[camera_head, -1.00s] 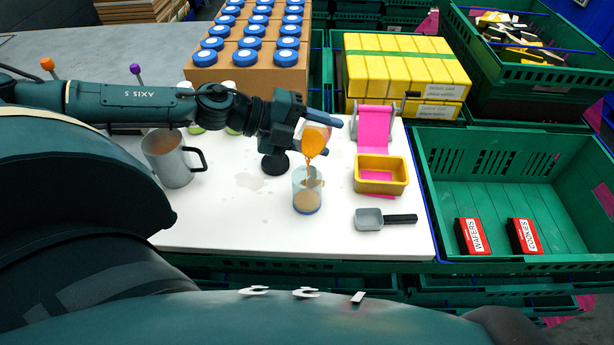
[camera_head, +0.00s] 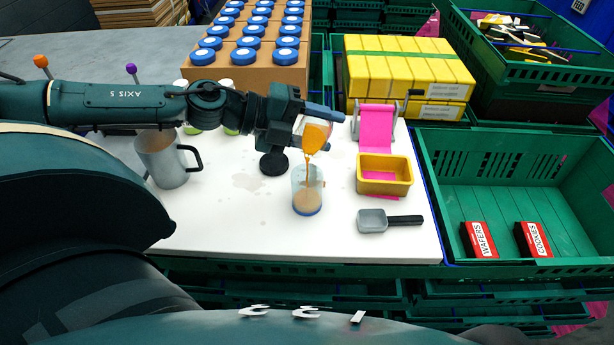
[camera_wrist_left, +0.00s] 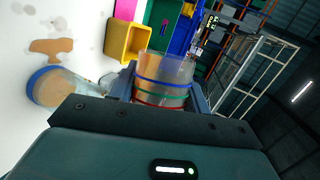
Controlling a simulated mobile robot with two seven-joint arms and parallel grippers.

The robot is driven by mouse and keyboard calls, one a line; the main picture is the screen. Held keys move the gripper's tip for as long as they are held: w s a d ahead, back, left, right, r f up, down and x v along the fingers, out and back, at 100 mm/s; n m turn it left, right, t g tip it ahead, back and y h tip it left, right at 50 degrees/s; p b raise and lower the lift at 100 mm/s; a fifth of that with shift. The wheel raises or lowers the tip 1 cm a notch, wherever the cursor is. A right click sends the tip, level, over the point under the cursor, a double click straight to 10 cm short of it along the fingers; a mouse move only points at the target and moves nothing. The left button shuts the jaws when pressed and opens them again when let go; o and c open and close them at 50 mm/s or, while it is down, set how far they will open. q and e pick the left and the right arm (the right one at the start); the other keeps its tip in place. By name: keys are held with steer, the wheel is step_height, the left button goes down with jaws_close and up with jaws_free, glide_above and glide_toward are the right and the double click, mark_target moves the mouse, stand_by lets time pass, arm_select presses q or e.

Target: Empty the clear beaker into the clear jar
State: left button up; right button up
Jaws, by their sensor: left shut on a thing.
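My left gripper (camera_head: 318,127) is shut on the clear beaker (camera_head: 315,134), which is tilted above the clear jar. Orange liquid runs from the beaker in a thin stream down into the jar (camera_head: 308,192). The jar stands upright on the white table, has a blue base and holds a cloudy tan content. In the left wrist view the beaker (camera_wrist_left: 162,80), with blue, green and red bands, sits between the fingers, and the jar (camera_wrist_left: 62,88) is at the left. My right gripper is not in view.
A yellow tray (camera_head: 384,187) and a grey scoop (camera_head: 373,221) lie right of the jar. A grey mug (camera_head: 163,160) stands at left, with a faint wet patch (camera_head: 247,181) between. A green crate (camera_head: 570,160) holds red boxes. Blue-capped jars (camera_head: 245,57) stand behind the arm.

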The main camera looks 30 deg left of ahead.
arm_select(q)
steer(key=shift+b, duration=0.3)
steer(key=shift+w, duration=0.1)
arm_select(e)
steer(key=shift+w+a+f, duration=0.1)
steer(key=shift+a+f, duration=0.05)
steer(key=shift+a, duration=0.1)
arm_select(q)
steer(key=shift+a+r+m+t+b, duration=0.15)
steer(key=shift+m+t+b, duration=0.15)
steer(key=shift+b, duration=0.35)
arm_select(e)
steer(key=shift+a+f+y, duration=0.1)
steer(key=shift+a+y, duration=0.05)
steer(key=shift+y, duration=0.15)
